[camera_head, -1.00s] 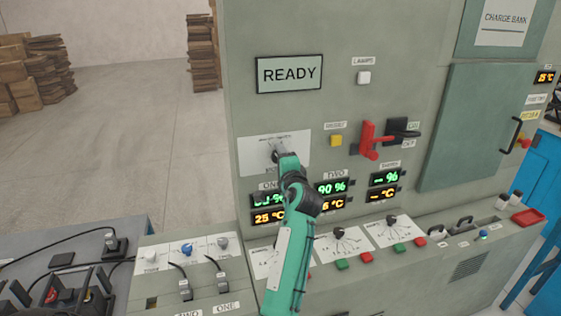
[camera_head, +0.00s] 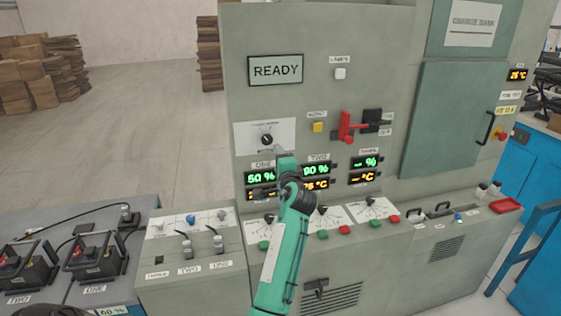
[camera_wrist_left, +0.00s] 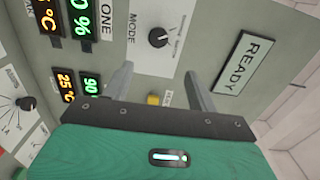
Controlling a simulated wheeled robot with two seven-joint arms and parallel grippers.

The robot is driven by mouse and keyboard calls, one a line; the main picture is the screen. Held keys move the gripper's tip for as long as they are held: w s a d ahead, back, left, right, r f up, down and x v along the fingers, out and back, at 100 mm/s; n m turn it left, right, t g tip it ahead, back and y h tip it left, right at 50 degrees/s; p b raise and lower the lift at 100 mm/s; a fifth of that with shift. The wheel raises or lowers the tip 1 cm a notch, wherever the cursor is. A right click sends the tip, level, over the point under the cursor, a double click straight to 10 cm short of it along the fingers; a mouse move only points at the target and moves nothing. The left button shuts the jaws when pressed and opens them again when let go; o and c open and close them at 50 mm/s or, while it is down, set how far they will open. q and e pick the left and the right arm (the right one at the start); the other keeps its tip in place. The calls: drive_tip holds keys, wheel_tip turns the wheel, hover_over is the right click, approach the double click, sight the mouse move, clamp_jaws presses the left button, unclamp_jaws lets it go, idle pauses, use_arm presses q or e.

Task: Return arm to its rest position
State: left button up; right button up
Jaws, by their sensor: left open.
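My left gripper (camera_head: 279,151) is in front of the charge bank panel, just below the black mode knob (camera_head: 266,140). It is open and empty, its two grey fingers spread apart in the left wrist view (camera_wrist_left: 158,74). The knob also shows in that view (camera_wrist_left: 158,37), beyond the fingertips and apart from them. My green left forearm reaches up from the bottom middle and hides parts of the displays and lower dials. My right gripper is not in view.
A READY screen (camera_head: 275,69) is above the knob. A red lever (camera_head: 346,127) and a yellow button (camera_head: 318,127) are to the right. The sloped console (camera_head: 420,230) juts out below. Battery units (camera_head: 95,258) stand on the left bench. Open floor lies behind at left.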

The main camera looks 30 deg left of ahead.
use_arm(q)
drive_tip(key=s+d+f+n+g+h, duration=0.2)
drive_tip(key=s+d+f+h, duration=0.25)
drive_tip(key=s+f, duration=0.6)
drive_tip(key=s+d+f+n+g+h, duration=0.1)
drive_tip(key=s+d+f+n+h, duration=0.3)
drive_tip(key=s+f, duration=0.6)
drive_tip(key=s+d+f+g+h, duration=0.35)
drive_tip(key=s+d, duration=0.35)
drive_tip(key=s, duration=0.4)
drive_tip(key=s+d+f+g+h, duration=0.2)
drive_tip(key=s+d+f, duration=0.2)
drive_tip(key=s+d, duration=0.5)
wheel_tip(320, 180, down, 30)
drive_tip(key=s+a+g, duration=0.1)
drive_tip(key=s+a, duration=0.1)
drive_tip(key=s+a+f, duration=0.2)
drive_tip(key=s+f, duration=0.8)
drive_tip(key=s+a+f+g, duration=0.1)
drive_tip(key=s+f, duration=0.8)
drive_tip(key=f, duration=0.1)
drive_tip(key=shift+s+a, duration=0.35)
drive_tip(key=shift+s, duration=0.05)
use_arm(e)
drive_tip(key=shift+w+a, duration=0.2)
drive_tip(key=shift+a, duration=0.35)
